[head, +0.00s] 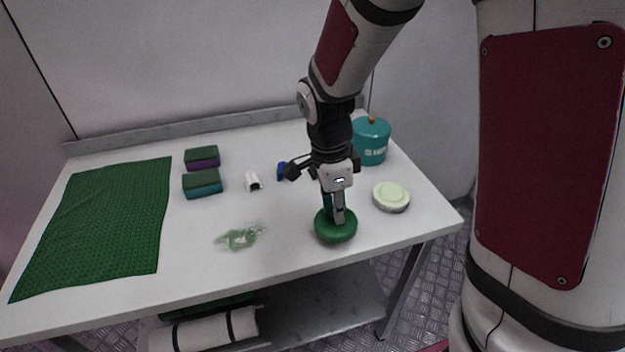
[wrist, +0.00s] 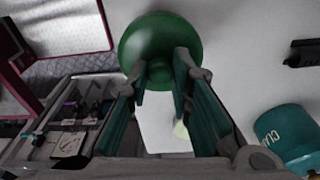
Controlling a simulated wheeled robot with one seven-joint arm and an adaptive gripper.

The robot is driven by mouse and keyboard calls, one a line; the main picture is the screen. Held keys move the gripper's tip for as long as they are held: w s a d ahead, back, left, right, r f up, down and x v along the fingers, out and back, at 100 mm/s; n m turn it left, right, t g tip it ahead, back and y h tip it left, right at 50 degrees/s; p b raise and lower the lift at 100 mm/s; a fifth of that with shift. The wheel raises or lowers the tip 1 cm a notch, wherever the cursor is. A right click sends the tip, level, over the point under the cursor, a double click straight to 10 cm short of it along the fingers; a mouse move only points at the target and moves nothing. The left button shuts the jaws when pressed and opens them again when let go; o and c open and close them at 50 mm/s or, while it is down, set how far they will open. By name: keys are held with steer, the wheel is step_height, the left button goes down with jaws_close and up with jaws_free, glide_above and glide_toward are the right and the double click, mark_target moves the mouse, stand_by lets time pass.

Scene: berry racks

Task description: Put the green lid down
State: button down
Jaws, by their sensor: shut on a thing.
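The green lid (head: 335,231) is a dark green dome near the front right part of the white table. My gripper (head: 338,217) points down and is shut on the top of the lid. In the wrist view the lid (wrist: 160,42) is at the top middle, at the tips of my gripper (wrist: 160,72), with one finger on each side of its knob. I cannot tell whether the lid touches the table or is a little above it.
A pale green round item (head: 391,195) stands right of the lid, a teal canister (head: 371,143) behind it. A green smear (head: 240,238) lies left. Two sponges (head: 202,183) (head: 202,158), a small white item (head: 252,181) and a green mat (head: 105,222) are farther left.

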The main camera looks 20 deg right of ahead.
steer(key=w, duration=0.4)
steer(key=shift+d+f, duration=0.15)
steer(key=shift+f, duration=0.15)
steer(key=shift+f+b, duration=0.35)
steer(key=shift+f, duration=1.3)
steer(key=shift+f, duration=0.2)
steer(key=c, duration=1.4)
jaws_free()
steer(key=shift+c, duration=0.2)
steer(key=shift+r, duration=0.1)
step_height(320, 180, up, 12)
steer(key=a+p, duration=0.1)
steer(key=shift+a+r+p, duration=0.15)
steer(key=shift+a+p, duration=0.05)
steer(key=shift+p, duration=0.15)
